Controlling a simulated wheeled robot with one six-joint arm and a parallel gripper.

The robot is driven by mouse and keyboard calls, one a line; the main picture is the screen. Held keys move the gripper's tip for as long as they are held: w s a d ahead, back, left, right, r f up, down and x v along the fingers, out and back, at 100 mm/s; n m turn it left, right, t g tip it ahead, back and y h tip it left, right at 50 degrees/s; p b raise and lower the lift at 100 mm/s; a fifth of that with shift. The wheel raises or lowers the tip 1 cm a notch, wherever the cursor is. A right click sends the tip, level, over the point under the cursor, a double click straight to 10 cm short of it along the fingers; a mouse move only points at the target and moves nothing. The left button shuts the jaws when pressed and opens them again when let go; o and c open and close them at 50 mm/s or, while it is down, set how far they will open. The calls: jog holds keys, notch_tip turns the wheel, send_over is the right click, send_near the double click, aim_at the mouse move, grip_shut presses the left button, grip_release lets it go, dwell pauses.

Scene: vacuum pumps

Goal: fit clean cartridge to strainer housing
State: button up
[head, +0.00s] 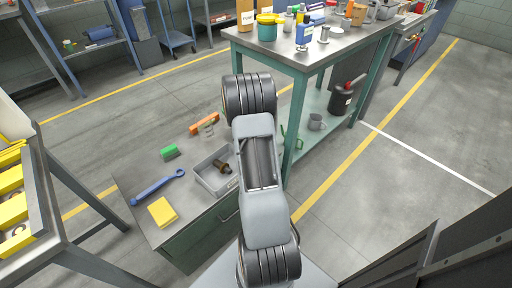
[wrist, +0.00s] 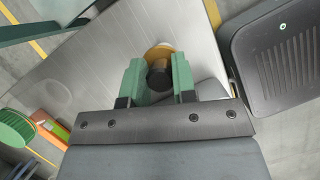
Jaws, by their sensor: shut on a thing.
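My gripper (wrist: 158,82) shows in the wrist view with its two green fingers closed on a dark round-ended piece (wrist: 159,76), which I take to be the cartridge. A tan-yellow rounded part (wrist: 158,52) shows just beyond it; I cannot tell whether it belongs to the held piece or to the housing. In the head view my arm hides the gripper and what it holds. A brown and black part (head: 222,167) lies in a grey bin (head: 203,180) on the low bench. I cannot make out the strainer housing for certain.
A taller green-legged table (head: 290,60) crowded with containers stands behind. A rack of yellow bins (head: 12,180) is at left.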

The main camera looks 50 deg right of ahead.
grip_shut()
